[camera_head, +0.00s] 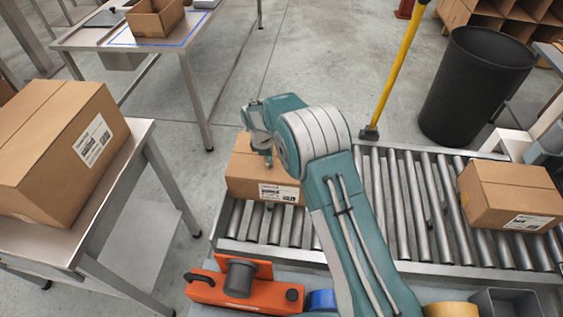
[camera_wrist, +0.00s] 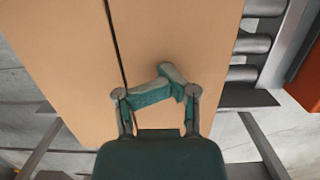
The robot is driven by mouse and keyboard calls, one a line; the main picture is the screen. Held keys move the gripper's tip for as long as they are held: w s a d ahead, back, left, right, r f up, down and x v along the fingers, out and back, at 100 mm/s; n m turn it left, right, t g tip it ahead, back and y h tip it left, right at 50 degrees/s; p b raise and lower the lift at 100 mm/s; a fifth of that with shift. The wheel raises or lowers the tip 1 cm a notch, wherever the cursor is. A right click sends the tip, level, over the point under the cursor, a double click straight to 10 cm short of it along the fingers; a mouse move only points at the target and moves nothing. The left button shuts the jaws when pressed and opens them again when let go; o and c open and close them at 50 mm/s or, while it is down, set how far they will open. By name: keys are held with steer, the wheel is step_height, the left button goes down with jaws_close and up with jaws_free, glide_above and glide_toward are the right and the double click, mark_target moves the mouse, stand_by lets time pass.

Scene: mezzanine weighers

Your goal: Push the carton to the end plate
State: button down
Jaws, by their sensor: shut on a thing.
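A brown carton (camera_head: 254,172) with a white label sits on the left end of the roller conveyor. My gripper (camera_head: 262,150) is at its top, and my arm partly covers it. In the wrist view the carton (camera_wrist: 70,50) fills the middle, with a dark seam along its top. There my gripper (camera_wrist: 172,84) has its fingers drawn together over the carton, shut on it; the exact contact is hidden. A dark grey plate (camera_wrist: 248,97) crosses the conveyor's end beside the carton, probably the end plate. I cannot tell whether they touch.
Another carton (camera_head: 512,195) stands on the rollers (camera_head: 408,205) at the right, with free rollers between. A large carton (camera_head: 60,150) is on a left table. A black bin (camera_head: 476,85) and a yellow post (camera_head: 398,65) stand behind the conveyor.

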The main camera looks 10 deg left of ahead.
stand_by(0.3)
step_height(320, 180, up, 12)
steer(key=a, duration=0.2)
steer(key=s+d+r+m+t+y, duration=0.1)
steer(key=s+d+r+m, duration=0.3)
steer(key=d+r, duration=0.75)
steer(key=s+d+r+m+t+y, duration=0.1)
steer(key=s+d+r+m+t, duration=0.1)
steer(key=s+d+r+m, duration=0.45)
steer(key=s+d+r+m+t, duration=0.1)
steer(key=s+d+r+m, duration=0.25)
steer(key=s+d, duration=0.55)
steer(key=s+d+f+m+t, duration=0.1)
steer(key=s+m, duration=0.3)
steer(key=s, duration=0.8)
steer(key=shift+d+f+t, duration=0.3)
steer(key=shift+d+f, duration=0.4)
steer(key=shift+w, duration=0.1)
